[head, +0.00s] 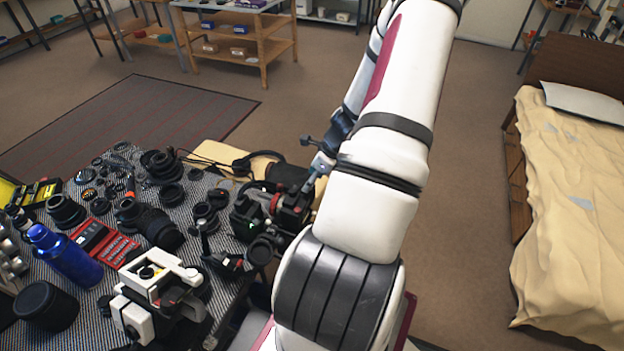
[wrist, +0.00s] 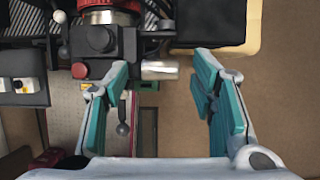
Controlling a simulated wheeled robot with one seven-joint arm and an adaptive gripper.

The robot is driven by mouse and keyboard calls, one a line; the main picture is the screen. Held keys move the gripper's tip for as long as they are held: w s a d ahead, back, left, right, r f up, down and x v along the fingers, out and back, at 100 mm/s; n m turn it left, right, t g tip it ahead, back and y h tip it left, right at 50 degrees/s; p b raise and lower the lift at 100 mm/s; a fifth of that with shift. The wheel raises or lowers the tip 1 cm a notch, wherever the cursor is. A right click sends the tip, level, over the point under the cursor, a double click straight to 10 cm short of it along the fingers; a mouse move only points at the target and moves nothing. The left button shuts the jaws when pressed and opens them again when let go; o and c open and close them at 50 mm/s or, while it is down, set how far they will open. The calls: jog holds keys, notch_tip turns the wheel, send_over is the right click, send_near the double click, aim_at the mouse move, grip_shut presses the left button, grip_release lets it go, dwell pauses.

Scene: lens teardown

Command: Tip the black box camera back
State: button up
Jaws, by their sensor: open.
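A black camera with a red ring (head: 290,208) stands at the table's right edge, partly hidden by my arm. A dark, knobbed camera body with a red ring (wrist: 103,45) fills the upper left of the wrist view and appears to be the same one. My gripper (wrist: 163,88) is open, with teal pads and nothing between them. Its left finger is close to the camera's lower right side; I cannot tell if they touch. The right finger is clear of the camera. In the head view, part of my gripper (head: 318,172) shows beside the camera, mostly hidden by my arm.
A dark box (wrist: 208,22) lies on a cream board (wrist: 254,28) just beyond the right finger. Lenses crowd the striped table, with a blue bottle (head: 68,256) and a white microscope-like device (head: 150,290). Open floor (head: 455,200) lies right of the table, before a bed (head: 570,200).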

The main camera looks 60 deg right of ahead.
jog(key=shift+w+f, duration=0.15)
jog(key=shift+f, duration=0.25)
grip_shut()
jog(key=shift+d, duration=0.1)
